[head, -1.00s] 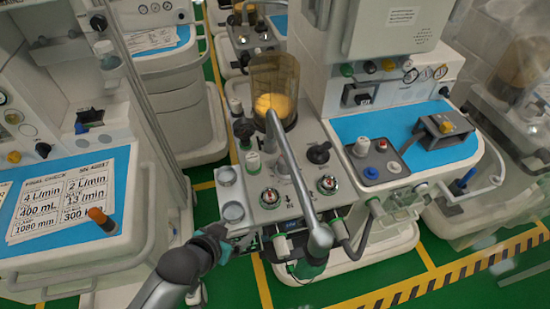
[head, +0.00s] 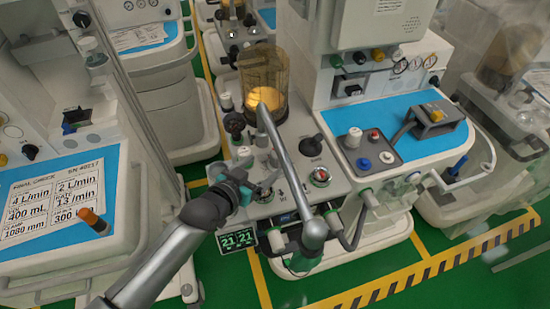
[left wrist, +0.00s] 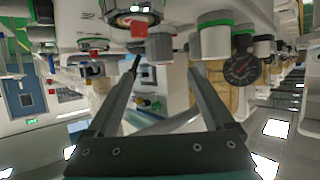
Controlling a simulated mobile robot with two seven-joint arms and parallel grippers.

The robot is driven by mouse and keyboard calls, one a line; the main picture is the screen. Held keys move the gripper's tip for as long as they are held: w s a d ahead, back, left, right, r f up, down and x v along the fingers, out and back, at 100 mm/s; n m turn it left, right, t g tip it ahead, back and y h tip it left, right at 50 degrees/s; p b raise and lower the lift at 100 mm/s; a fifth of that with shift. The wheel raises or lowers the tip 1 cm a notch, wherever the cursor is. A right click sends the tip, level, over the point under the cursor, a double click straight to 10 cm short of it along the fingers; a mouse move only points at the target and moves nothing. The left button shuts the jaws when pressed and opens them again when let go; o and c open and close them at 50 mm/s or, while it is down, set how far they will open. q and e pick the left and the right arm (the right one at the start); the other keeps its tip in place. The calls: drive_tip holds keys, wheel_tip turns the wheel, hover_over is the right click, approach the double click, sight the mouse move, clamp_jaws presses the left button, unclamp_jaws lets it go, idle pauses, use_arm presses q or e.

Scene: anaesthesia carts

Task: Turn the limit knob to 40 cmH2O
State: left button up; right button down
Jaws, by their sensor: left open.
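The absorber panel (head: 292,181) of the middle cart carries several knobs. A black knob with a lever (head: 310,146) stands at its right, and a round black knob (head: 234,123) at its back left beside the amber canister (head: 262,75). I cannot tell for sure which is the limit knob, and its setting is unreadable. My left gripper (head: 252,184) is over the panel's front left, open, and partly hides the left gauge. My right gripper is out of view.
A grey metal tube (head: 285,155) slants across the panel to a round end. The right gauge (head: 320,177) is beside it. A small display (head: 238,239) reads 21 and 21. A blue-topped cart (head: 60,200) stands left; a blue worktop (head: 400,130) lies right.

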sight(274, 158)
use_arm(q)
drive_tip(key=b+x, duration=0.1)
drive_tip(key=x, duration=0.4)
drive_tip(key=shift+w+d+f, duration=0.15)
drive_tip(key=shift+w+f, duration=0.05)
drive_tip(key=shift+b+x, duration=0.5)
drive_tip(key=shift+x, duration=0.3)
drive_tip(key=shift+w, duration=0.15)
drive_tip(key=c, duration=1.4)
